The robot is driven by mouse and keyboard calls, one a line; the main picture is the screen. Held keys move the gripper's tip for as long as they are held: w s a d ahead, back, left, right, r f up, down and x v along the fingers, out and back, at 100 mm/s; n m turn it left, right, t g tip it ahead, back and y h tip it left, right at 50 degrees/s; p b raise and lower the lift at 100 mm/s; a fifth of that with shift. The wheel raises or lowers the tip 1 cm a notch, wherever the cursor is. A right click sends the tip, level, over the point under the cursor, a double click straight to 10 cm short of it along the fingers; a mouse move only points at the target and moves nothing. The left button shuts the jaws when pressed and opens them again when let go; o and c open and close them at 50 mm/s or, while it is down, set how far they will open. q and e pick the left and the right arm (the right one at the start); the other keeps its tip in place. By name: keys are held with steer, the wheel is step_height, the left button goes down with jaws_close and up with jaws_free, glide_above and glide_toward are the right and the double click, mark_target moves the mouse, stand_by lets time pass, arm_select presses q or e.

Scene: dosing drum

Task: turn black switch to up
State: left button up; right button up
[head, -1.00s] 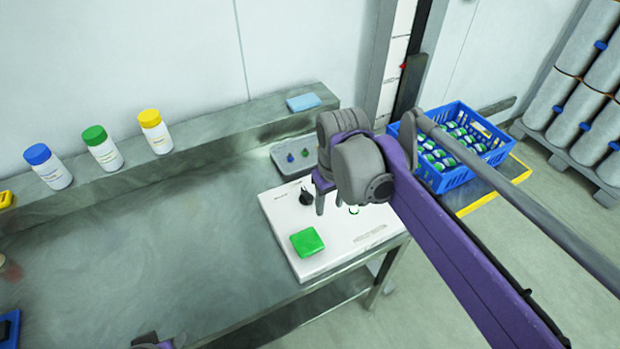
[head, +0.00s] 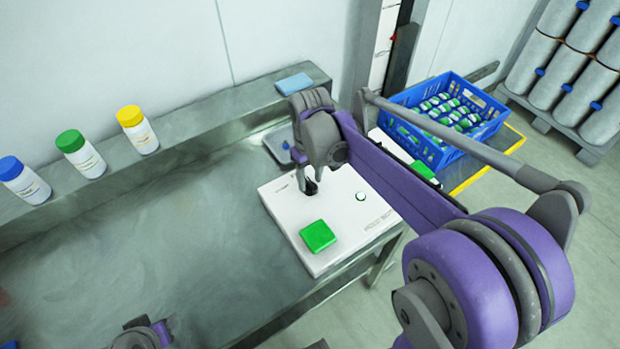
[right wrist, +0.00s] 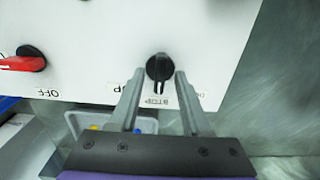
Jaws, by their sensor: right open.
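The black switch (right wrist: 159,68) is a round knob with a pointed handle on a white panel (right wrist: 110,25). In the right wrist view it sits between the fingertips of my right gripper (right wrist: 158,80). The fingers are open on either side of it, and I cannot tell whether they touch it. Labels are printed on the panel beside the knob, partly covered by the fingers. In the head view my right gripper (head: 307,183) is over the panel's back left part and mostly hides the knob. My left gripper (head: 145,335) shows only in part at the bottom edge.
A red switch (right wrist: 22,62) marked OFF is on the same panel. A green square block (head: 318,236) sits at the panel's front. A grey tray (head: 280,150) lies behind it. Capped bottles (head: 80,153) stand on the ledge. A blue crate (head: 390,100) is at the right.

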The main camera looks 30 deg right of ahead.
steer(key=shift+f, duration=0.2)
jaws_close()
steer(key=shift+m, duration=0.4)
arm_select(q)
steer(key=shift+s+f, duration=0.1)
steer(key=shift+f, duration=0.15)
arm_select(e)
steer(key=m, duration=0.3)
steer(key=shift+m, duration=0.3)
arm_select(q)
steer(key=shift+f+b, duration=0.2)
steer(key=shift+b, duration=0.1)
arm_select(e)
steer(key=shift+m, duration=2.3)
